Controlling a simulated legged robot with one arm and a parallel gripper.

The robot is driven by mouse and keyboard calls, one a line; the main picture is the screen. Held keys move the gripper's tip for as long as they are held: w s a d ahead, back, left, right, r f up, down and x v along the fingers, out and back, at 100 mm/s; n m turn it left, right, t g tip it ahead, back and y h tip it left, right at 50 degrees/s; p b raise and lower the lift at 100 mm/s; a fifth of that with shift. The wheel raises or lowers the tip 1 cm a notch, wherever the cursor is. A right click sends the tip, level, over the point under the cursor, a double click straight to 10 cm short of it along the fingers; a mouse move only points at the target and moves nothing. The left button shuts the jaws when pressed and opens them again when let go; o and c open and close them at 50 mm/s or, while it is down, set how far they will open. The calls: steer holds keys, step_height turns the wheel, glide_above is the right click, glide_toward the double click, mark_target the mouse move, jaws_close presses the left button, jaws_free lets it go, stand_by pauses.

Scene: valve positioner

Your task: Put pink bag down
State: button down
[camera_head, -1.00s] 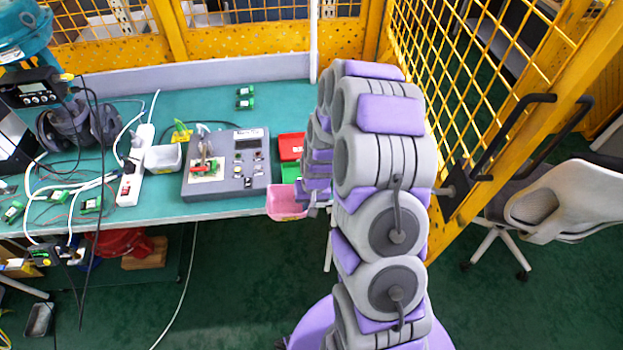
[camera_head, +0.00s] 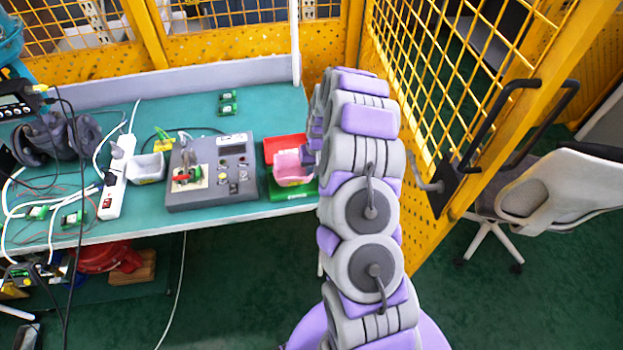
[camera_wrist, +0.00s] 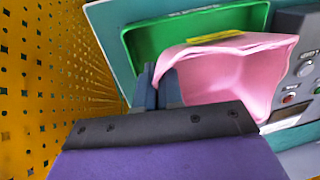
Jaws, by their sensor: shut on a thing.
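In the head view my arm hides the gripper's fingers. I cannot tell whether the bag touches the green bin.
A red bin (camera_head: 284,146) lies behind the bag. The grey control box (camera_head: 212,172) stands just left of it. The yellow mesh fence (camera_head: 455,85) rises close to the right of my arm.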

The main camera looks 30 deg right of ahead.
step_height(320, 180, down, 4)
steer(key=shift+d+r+b, duration=0.1)
steer(key=shift+r+b, duration=0.05)
steer(key=shift+b, duration=0.35)
steer(key=shift+r, duration=0.1)
steer(key=c, duration=1.3)
jaws_free()
